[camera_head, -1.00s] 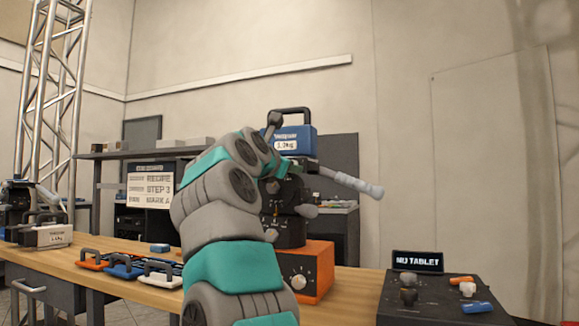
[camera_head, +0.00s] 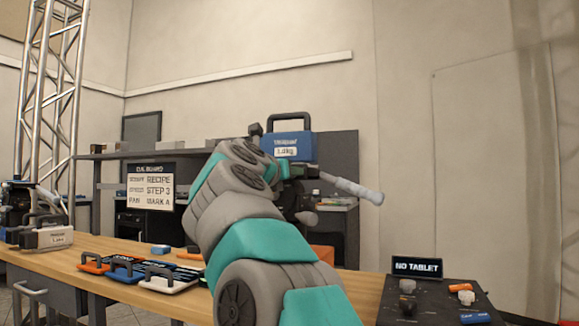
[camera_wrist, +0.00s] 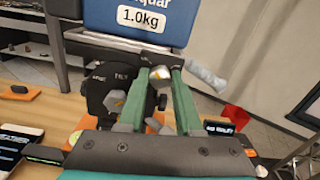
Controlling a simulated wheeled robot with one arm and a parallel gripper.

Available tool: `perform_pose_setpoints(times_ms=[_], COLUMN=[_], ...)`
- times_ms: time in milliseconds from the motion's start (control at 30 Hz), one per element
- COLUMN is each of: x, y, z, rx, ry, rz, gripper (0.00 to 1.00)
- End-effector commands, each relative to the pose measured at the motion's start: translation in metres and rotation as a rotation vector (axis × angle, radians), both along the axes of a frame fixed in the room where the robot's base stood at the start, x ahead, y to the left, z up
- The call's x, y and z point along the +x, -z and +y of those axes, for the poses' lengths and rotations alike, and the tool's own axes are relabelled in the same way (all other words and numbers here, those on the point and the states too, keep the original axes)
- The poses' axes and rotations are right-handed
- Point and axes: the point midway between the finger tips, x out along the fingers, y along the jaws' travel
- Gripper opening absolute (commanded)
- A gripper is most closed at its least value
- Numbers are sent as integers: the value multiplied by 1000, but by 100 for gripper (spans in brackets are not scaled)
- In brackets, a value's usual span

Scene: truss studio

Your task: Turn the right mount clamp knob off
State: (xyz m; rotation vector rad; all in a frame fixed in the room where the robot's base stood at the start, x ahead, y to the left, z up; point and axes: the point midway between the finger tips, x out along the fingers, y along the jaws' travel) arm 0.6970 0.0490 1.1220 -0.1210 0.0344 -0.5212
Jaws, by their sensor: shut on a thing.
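The black mount head (camera_wrist: 112,92) stands under a blue box (camera_wrist: 140,18) marked 1.0kg; the blue box also shows in the head view (camera_head: 292,146). My gripper (camera_wrist: 161,74), with two green fingers, is shut on a small pale grey knob (camera_wrist: 159,74), which appears to be the right mount clamp knob. The fingers cover its sides, so its turn angle cannot be told. Another grey knob (camera_wrist: 117,99) sits on the black head to the left, clear of the fingers. In the head view my arm hides the fingertips and most of the mount.
A grey-handled bar (camera_head: 352,190) sticks out right of the mount, near my fingers. An orange box (camera_head: 322,254) is mostly hidden behind my arm. A black control panel (camera_head: 435,300) with a NO TABLET screen (camera_head: 417,267) stands right. Several handled plates (camera_head: 168,280) lie left on the table.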

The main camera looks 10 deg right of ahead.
Motion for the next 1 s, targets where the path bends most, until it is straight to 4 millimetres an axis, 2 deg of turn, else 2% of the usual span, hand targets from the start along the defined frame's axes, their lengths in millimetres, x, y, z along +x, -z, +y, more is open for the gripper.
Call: perform_pose_setpoints(times_ms=[33,400,933,967,1000], x=[0,0,0,0,0], y=[-5,-2,-2,-2,-2], z=[1,1,1,1,1], rx=[-30,-160,-179,-180,-179], ry=[-3,-4,-2,-2,-2], rz=[14,88,98,98,98], gripper=[0,0,0,35,40])
